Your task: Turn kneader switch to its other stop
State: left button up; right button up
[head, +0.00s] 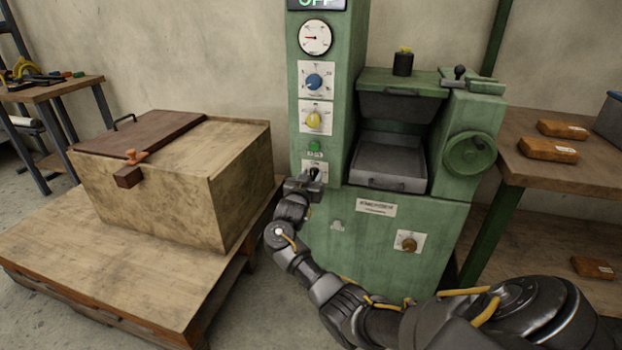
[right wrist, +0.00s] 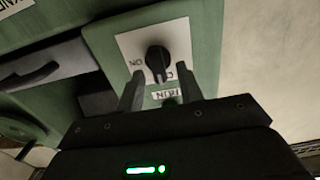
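The kneader switch, a black rotary knob (right wrist: 157,58) on a white plate marked "ON", shows upside down in the right wrist view. In the head view its plate (head: 318,165) sits low on the green machine's left column, with the knob largely hidden by my gripper. My right gripper (right wrist: 160,82) is open, its two fingers apart on either side of the knob's lower part. I cannot tell whether they touch it. In the head view my right gripper (head: 306,184) is right at the switch. A lit sign (head: 317,3) at the top reads "OFF", partly cut off. My left gripper is not in view.
Above the switch are a green button (head: 314,146), a yellow knob (head: 313,120), a blue knob (head: 314,82) and a gauge (head: 316,38). A wooden chest (head: 185,185) on a low platform (head: 90,250) stands left. A shelf (head: 560,170) with brown packages is right.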

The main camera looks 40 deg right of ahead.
grip_shut()
